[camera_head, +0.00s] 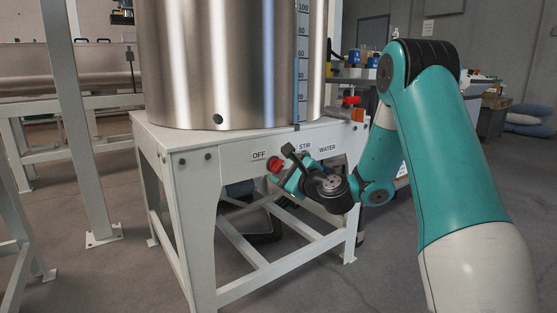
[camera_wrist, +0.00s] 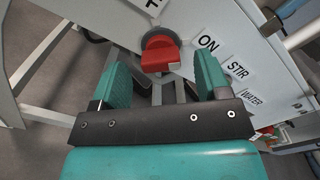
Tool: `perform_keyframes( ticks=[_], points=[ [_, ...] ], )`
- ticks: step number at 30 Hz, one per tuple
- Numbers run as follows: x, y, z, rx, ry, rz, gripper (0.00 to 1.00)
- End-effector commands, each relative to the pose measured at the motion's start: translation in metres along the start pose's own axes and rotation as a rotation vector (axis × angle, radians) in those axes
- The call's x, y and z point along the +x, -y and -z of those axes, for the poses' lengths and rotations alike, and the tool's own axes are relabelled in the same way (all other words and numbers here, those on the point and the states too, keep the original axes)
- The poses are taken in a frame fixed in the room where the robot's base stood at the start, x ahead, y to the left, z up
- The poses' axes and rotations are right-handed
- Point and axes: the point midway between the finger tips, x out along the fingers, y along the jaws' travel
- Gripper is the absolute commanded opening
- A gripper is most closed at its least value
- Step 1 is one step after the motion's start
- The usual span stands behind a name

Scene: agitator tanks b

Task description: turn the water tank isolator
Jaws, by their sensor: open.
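The water tank isolator is a red rotary knob (camera_wrist: 160,53) on the white frame of the tank stand. In the wrist view it sits between and a little beyond the two teal fingers of my gripper (camera_wrist: 164,82). The fingers are open, with clear space on both sides of the knob. No contact is visible. In the head view the red knob (camera_head: 274,165) shows beside the OFF label, and my gripper (camera_head: 285,178) is right at it, partly hidden by my wrist. ON, STIR and WATER labels (camera_wrist: 238,70) lie right of the knob.
The steel tank (camera_head: 215,65) stands on the white stand (camera_head: 200,140). A red valve handle (camera_head: 351,101) and an orange part sit at the stand's right corner. A dark tray (camera_head: 262,228) lies beneath the stand. A white post (camera_head: 80,130) stands at left.

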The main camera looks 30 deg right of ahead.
Motion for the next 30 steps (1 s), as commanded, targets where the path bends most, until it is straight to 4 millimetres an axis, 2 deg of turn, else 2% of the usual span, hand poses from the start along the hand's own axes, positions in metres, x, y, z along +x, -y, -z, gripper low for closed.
perform_keyframes(
  ticks=[3, 6, 16, 17, 21, 23, 30],
  points=[
    [0.016, 0.0, -0.001, -0.002, 0.001, -0.002, 0.69],
    [0.023, 0.0, 0.0, 0.0, 0.001, -0.001, 0.69],
    [0.026, 0.0, 0.001, 0.001, -0.001, 0.0, 0.69],
    [0.026, 0.0, 0.0, 0.001, -0.001, 0.0, 0.65],
    [0.026, 0.0, 0.0, 0.001, -0.001, 0.0, 0.32],
    [0.026, 0.0, 0.0, 0.001, -0.001, 0.0, 0.2],
    [0.026, 0.0, 0.001, -0.013, -0.001, -0.001, 0.2]
  ],
)
